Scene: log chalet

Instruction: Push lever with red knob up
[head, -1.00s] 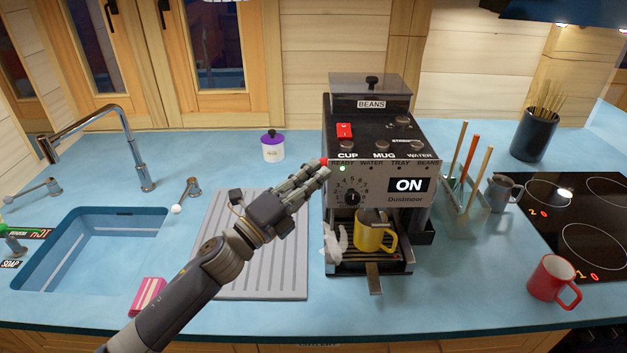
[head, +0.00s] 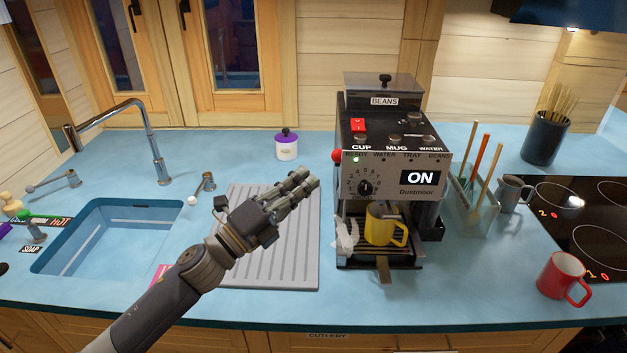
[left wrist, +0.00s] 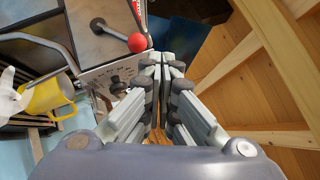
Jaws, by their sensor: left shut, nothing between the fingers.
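The lever's red knob (head: 338,155) sits at the left side of the coffee machine (head: 404,178), level with the top of its front panel. In the left wrist view the red knob (left wrist: 138,43) ends a dark stem that comes from the machine's side. In the head view the stem is hidden. My left gripper (head: 308,180) is shut and empty, left of and a little below the knob, with a gap between them. Its closed fingertips also show in the left wrist view (left wrist: 170,62), just beside the knob. My right gripper is not in view.
A ribbed drainer (head: 290,262) lies below my left gripper. A purple-lidded jar (head: 287,149) stands behind. The sink (head: 115,236) is at left.

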